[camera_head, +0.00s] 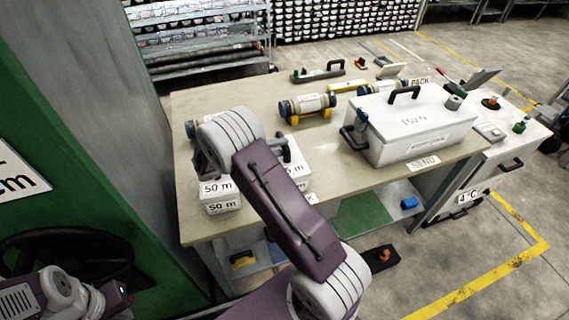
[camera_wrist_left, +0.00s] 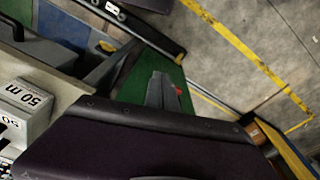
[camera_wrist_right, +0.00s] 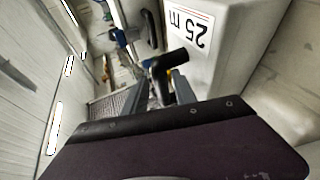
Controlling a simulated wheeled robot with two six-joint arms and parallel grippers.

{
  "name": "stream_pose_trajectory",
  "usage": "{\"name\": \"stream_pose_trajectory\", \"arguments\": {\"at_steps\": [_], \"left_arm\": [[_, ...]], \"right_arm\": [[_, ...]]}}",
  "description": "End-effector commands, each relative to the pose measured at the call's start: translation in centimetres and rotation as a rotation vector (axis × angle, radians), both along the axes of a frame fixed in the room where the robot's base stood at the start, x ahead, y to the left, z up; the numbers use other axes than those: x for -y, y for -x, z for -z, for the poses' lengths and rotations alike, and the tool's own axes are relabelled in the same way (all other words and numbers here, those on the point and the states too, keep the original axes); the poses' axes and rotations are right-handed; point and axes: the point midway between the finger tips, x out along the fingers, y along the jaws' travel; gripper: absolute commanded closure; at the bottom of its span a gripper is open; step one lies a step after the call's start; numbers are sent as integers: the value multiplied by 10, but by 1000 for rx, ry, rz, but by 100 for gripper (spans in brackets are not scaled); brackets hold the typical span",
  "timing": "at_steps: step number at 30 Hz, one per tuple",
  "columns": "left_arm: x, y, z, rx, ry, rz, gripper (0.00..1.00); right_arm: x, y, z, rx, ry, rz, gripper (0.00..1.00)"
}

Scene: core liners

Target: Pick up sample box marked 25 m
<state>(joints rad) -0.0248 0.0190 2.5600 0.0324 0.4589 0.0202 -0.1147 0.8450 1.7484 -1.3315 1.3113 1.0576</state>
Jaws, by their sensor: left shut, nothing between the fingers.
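The white sample box marked 25 m (camera_wrist_right: 238,65) fills the upper right of the right wrist view, its label upside down. In the head view the white box (camera_head: 300,158) stands on the table, partly hidden behind my right arm. Its black handle (camera_wrist_right: 171,64) lies between the spread fingers of my right gripper (camera_wrist_right: 162,85); I cannot tell whether they touch it. My left gripper (camera_wrist_left: 163,90) is shut and empty, away from the box, in the left wrist view.
The box marked 50 m (camera_head: 220,195) stands left of my right arm. A large white cooler (camera_head: 415,145) marked 150 N takes the right of the table (camera_head: 345,180). Core tubes (camera_head: 307,105) lie behind. A green wall (camera_head: 60,130) is at the left.

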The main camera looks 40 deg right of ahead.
Motion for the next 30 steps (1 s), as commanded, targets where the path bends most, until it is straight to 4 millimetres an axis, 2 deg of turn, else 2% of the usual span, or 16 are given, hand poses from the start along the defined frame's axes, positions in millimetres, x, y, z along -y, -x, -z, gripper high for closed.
{"name": "stream_pose_trajectory", "arguments": {"at_steps": [1,4,11,12,15,16,30], "left_arm": [[0,0,-6,0,0,0,100],[0,0,-7,0,0,0,100],[0,0,-7,0,0,0,100],[0,0,-7,0,0,0,100],[0,0,-7,0,0,0,100],[0,0,-7,0,0,0,100],[0,0,-7,0,0,0,100]], "right_arm": [[9,0,0,-3,1,4,67],[21,-1,6,-1,0,3,67],[25,-2,9,1,0,0,67],[25,-2,9,1,0,0,70],[25,-2,9,1,-1,0,98],[25,-2,9,0,-1,0,100],[25,-2,9,-1,-1,1,100]]}}
